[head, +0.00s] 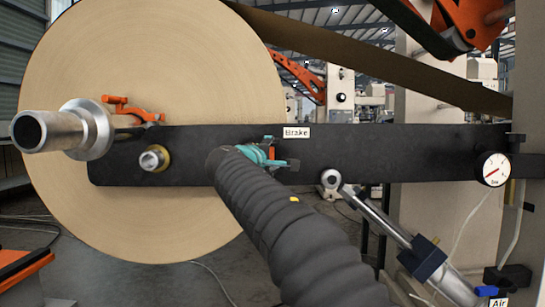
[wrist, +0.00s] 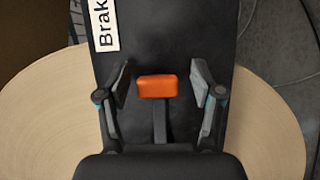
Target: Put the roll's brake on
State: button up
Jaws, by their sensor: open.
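The brake lever has an orange block-shaped handle (wrist: 157,87) on a dark stem, lying against a black arm plate (wrist: 185,35). A white "Brake" label (head: 297,132) is on that plate in the head view, and it shows partly cut off in the wrist view (wrist: 104,25). My gripper (wrist: 160,80) is open, with one finger on each side of the handle and gaps on both sides. In the head view my gripper (head: 272,157) is at the plate just below and left of the label, and my arm hides part of it. The large kraft roll (head: 150,70) is behind the plate.
A metal shaft end (head: 75,130) with an orange clamp (head: 133,112) sticks out at the left. A smaller knob (head: 154,158) is on the plate. A pressure gauge (head: 494,169) and an air cylinder (head: 385,222) are at the right.

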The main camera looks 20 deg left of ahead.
jog(key=s+a, duration=0.1)
jog(key=s, duration=1)
jog(key=shift+s, duration=0.25)
notch_tip(320, 180, down, 9)
jog(key=a+g, duration=0.1)
jog(key=g, duration=0.2)
jog(key=s+d+f+m+g+p, duration=0.2)
jog(key=s+d+f+m+g, duration=0.3)
jog(key=d+f, duration=0.8)
jog(key=s+d+f+m+g+y+p, duration=0.1)
jog(key=s+d+f+m+g+p, duration=0.3)
jog(key=s+d, duration=0.7)
jog(key=s+d+f+m+g+y+p, duration=0.15)
jog(key=s+d+f+m, duration=0.3)
jog(key=s+d, duration=0.7)
jog(key=d+r+m+t+h+p, duration=0.1)
jog(key=d+r+m, duration=0.2)
jog(key=d, duration=0.4)
jog(key=shift+r+p, duration=0.35)
jog(key=shift+p, duration=0.05)
